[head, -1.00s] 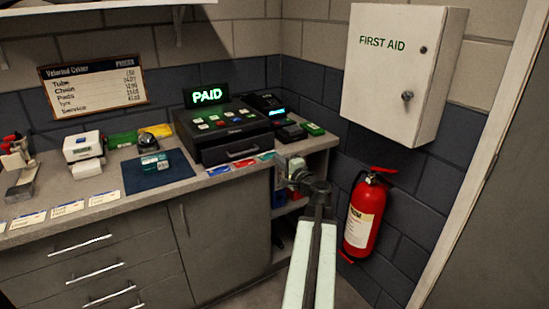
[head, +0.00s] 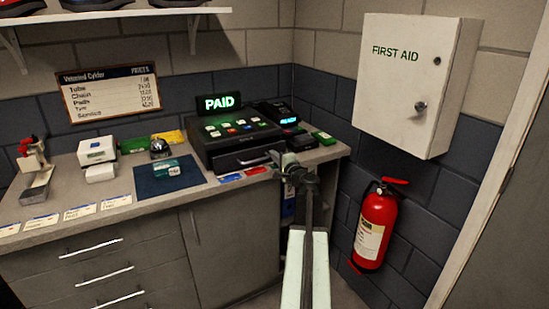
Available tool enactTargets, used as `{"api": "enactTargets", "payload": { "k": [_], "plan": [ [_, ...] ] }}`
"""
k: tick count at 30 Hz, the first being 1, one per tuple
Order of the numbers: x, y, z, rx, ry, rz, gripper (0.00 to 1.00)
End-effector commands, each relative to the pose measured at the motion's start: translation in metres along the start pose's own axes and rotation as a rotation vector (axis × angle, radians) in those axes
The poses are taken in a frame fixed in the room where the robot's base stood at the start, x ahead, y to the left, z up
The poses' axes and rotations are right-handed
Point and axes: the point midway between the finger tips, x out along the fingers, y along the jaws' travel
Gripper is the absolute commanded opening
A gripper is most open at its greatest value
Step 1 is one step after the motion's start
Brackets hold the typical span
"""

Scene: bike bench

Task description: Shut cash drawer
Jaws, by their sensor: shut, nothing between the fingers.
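The black cash register (head: 232,128) stands on the right end of the counter, with a lit green PAID sign above it. Its cash drawer (head: 232,163) faces me, with a pale handle on the front. I cannot tell from this angle how far the drawer stands out. My gripper (head: 279,159) is shut and empty, at the end of my arm. In the picture it overlaps the right end of the drawer front and hides that corner. I cannot tell whether it touches the drawer.
A card terminal (head: 287,121) stands right of the register. Red and blue cards (head: 231,177) lie on the counter (head: 130,219) before the drawer. A blue mat (head: 160,186) lies to the left. A fire extinguisher (head: 374,226) and first aid cabinet (head: 405,85) are on the right wall.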

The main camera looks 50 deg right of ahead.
Motion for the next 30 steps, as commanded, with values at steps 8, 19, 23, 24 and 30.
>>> {"api": "enactTargets", "payload": {
  "k": [8,19,23,24,30],
  "plan": [
    [0.035,0.000,0.000,0.000,-0.003,0.000,0.00],
    [0.055,-0.002,0.001,0.005,0.000,-0.003,0.00],
    [0.055,-0.002,0.002,0.004,0.000,-0.003,0.00],
    [0.052,-0.002,0.003,0.004,-0.001,-0.003,0.00],
    [0.019,-0.001,0.012,-0.004,-0.007,-0.001,0.00]
  ]
}}
